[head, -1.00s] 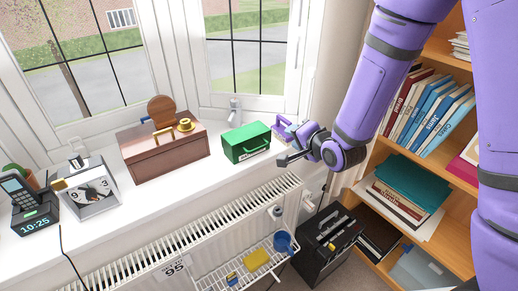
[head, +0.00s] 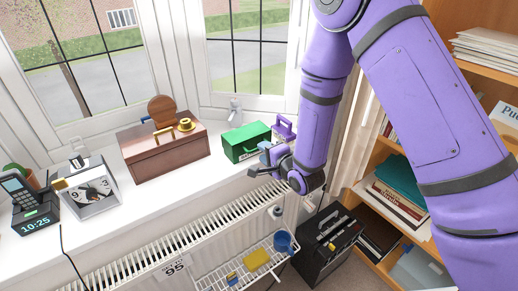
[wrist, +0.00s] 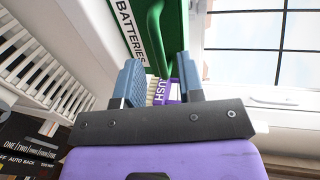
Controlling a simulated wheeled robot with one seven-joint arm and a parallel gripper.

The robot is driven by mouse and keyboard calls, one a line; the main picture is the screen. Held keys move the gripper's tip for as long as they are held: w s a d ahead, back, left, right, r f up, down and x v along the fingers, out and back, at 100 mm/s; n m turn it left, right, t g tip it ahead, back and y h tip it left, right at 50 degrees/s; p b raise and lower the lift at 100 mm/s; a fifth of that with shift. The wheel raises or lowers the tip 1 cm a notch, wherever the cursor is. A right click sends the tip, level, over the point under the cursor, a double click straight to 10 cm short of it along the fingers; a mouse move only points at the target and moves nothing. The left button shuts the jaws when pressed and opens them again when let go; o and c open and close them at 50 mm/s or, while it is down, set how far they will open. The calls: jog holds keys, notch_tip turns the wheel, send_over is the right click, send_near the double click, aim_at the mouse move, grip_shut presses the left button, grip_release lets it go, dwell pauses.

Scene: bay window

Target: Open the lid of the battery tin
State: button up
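The battery tin is a green box (head: 245,144) with a handle and a white front label, standing on the sill below the right window. Its lid looks closed. In the wrist view the green tin (wrist: 121,12) lies ahead at the top, with the "BATTERIES" label (wrist: 131,30) and a curved green handle (wrist: 155,38). My gripper (head: 260,162) is just in front of the tin's right side, near the sill's front edge. In the wrist view its two blue-grey fingers (wrist: 159,82) are apart with nothing gripped, and the tin appears beyond them.
A purple item with a handle (head: 284,128) stands close to the tin's right. A brown box (head: 165,155) stands to the left, with a gap of bare sill between. A white radiator (head: 190,235) with a wire rack (head: 220,278) is below the sill. A bookshelf is at right.

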aim_at(250, 142)
jog(key=shift+x, duration=1.9)
jog(key=shift+c, duration=0.4)
grip_shut()
